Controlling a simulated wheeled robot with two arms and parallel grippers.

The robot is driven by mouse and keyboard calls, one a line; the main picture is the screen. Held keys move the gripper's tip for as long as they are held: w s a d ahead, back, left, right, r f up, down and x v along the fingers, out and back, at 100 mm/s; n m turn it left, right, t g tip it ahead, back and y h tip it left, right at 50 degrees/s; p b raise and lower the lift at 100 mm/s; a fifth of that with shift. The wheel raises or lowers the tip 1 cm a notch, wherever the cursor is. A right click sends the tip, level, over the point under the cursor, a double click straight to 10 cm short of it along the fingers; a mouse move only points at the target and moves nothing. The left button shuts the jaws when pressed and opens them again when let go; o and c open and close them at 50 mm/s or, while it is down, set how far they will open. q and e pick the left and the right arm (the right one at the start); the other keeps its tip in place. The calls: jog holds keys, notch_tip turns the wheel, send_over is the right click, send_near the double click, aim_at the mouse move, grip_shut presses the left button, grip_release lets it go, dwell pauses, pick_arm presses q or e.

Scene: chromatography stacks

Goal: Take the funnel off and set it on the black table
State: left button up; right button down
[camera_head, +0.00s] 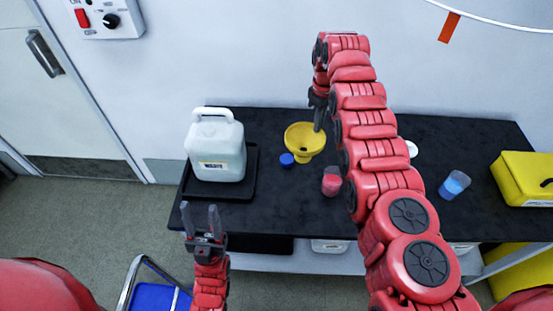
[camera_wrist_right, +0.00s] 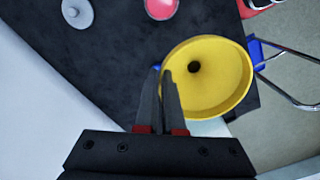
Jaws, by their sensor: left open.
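The yellow funnel (camera_head: 304,142) is wide side up over the black table (camera_head: 280,205); what lies under it is hidden. In the right wrist view the funnel (camera_wrist_right: 215,78) shows its dark centre hole. My right gripper (camera_head: 318,118) points down at the funnel's right rim. In the right wrist view the fingertips (camera_wrist_right: 162,72) are close together at that rim, one overlapping the yellow. Whether they clamp it is not clear. My left gripper (camera_head: 201,222) is open and empty in front of the table's left part.
A white waste jug (camera_head: 215,150) stands in a black tray (camera_head: 245,190) at left. A blue cap (camera_head: 287,159) and a beaker of red liquid (camera_head: 332,182) are near the funnel. A beaker of blue liquid (camera_head: 455,185) and a yellow case (camera_head: 525,180) are at right.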

aim_at(303, 132)
jog(key=shift+w+a+f+n, duration=0.1)
jog(key=shift+w+a+n, duration=0.05)
jog(key=shift+n, duration=0.15)
jog(key=shift+s+a+f+n+p, duration=0.2)
jog(key=shift+a+f+n+p, duration=0.35)
jog(key=shift+a+n, duration=0.4)
jog(key=shift+a+f+n, duration=0.45)
jog(key=shift+f+n, duration=0.15)
jog(key=shift+n, duration=0.25)
jog(key=shift+s+a+f+n+p, duration=0.3)
jog(key=shift+s+a+f+n, duration=0.15)
jog(key=shift+a+n, duration=0.2)
jog(key=shift+a+f+n, duration=0.2)
jog(key=shift+f+n, duration=0.2)
jog(key=shift+n, duration=0.05)
jog(key=shift+a, duration=0.15)
jog(key=shift+s+a+f+n, duration=0.1)
jog(key=shift+a+f+n, duration=0.3)
jog(key=shift+n, duration=0.2)
jog(key=shift+s+a+f+n+p, duration=0.2)
jog(key=shift+s+a+n+p, duration=0.05)
jog(key=shift+a+n+p, duration=0.15)
jog(key=shift+a+f+n, duration=0.3)
jog(key=shift+f+n, duration=0.05)
jog(key=shift+n, duration=0.05)
